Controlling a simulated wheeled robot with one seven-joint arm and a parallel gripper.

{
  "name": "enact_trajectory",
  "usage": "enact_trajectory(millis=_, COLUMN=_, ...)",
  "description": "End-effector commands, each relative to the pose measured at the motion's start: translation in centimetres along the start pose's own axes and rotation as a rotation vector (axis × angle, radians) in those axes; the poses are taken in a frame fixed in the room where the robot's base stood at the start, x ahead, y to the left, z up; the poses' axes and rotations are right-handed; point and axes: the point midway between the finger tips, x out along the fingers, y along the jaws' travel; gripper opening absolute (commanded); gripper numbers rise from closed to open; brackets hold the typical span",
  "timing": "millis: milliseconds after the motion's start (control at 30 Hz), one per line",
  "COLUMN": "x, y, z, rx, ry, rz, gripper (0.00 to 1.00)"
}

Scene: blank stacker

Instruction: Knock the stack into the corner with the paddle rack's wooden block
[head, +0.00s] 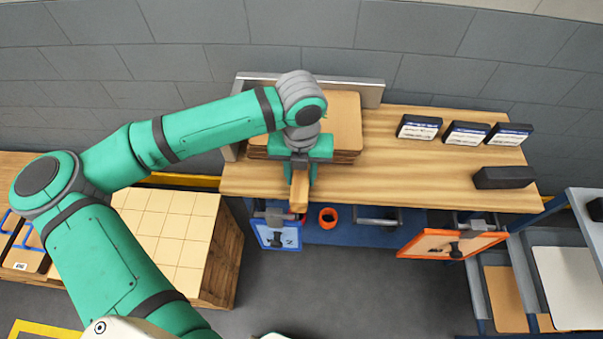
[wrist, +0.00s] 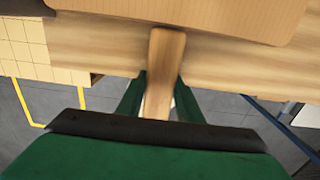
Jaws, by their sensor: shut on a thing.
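The stack of flat brown blanks (head: 345,118) lies at the back left of the wooden bench top (head: 410,170). Its layers look slightly uneven at the front edge. The corner is formed by a grey metal rail behind (head: 365,93) and a short one at the left (head: 231,151). My gripper (head: 300,172) is shut on the wooden block (head: 299,193), in front of the stack. In the wrist view the block (wrist: 165,65) points at the stack's edge (wrist: 210,14). Its end is at or very near that edge; I cannot tell if they touch. My arm hides the stack's left part.
Several black boxes with white labels (head: 418,128) and a plain black block (head: 503,177) stand at the bench's right. Blue (head: 278,234) and orange-framed (head: 452,243) paddles hang at the front. A tan-topped crate (head: 170,230) stands left. The bench's middle is clear.

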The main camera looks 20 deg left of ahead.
Motion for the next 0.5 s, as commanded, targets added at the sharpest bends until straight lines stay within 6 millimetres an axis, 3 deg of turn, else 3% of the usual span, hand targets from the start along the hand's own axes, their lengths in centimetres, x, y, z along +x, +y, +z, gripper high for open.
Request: enact_trajectory(millis=500, x=-0.5, y=-0.1, z=-1.6, rx=0.003, ry=0.004, rz=-0.001, gripper=0.03)
